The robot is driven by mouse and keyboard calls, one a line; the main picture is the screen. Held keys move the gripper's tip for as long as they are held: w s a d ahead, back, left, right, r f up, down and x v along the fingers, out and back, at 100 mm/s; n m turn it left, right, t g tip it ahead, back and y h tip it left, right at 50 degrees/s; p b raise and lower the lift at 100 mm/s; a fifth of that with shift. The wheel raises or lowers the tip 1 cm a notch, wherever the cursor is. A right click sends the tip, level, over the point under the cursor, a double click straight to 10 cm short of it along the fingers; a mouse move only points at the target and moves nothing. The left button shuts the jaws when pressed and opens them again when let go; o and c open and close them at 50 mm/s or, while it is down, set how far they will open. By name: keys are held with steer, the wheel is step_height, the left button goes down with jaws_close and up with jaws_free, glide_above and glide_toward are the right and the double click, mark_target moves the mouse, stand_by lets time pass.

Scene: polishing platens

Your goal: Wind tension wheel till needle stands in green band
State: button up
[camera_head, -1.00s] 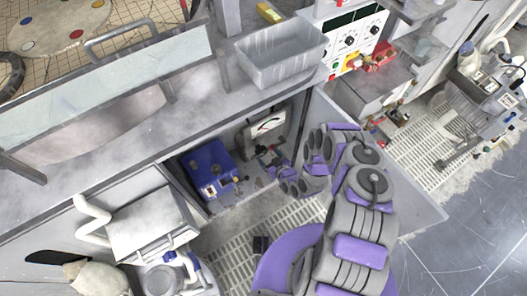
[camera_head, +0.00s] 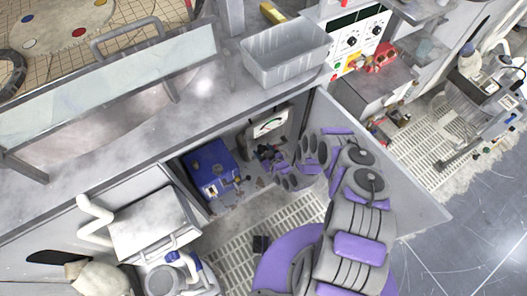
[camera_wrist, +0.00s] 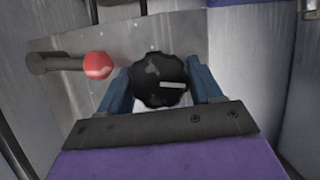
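The tension wheel is a black lobed knob (camera_wrist: 160,80) with a white mark, on a grey metal plate in the wrist view. The blue fingers of my gripper (camera_wrist: 160,85) stand on either side of it, very close to its rim; I cannot tell whether they press on it. In the head view my gripper (camera_head: 268,160) reaches into the open cabinet, below a pale gauge (camera_head: 268,125). The gauge face has a green part, but its needle is too small to read. My gripper and arm hide the wheel in the head view.
A lever with a red ball (camera_wrist: 97,65) sits just left of the wheel. A blue box (camera_head: 209,169) stands left of my gripper in the cabinet. The open cabinet door (camera_head: 420,200) is on the right of my arm. A grey bin (camera_head: 285,58) stands on the bench above.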

steer(key=shift+a, duration=0.1)
steer(key=c, duration=0.3)
steer(key=shift+c, duration=1.4)
steer(key=shift+d+m+g+y, duration=0.2)
steer(key=shift+m+g+y, duration=0.4)
steer(key=shift+m+y, duration=0.95)
steer(key=shift+m, duration=0.65)
steer(key=shift+d, duration=0.1)
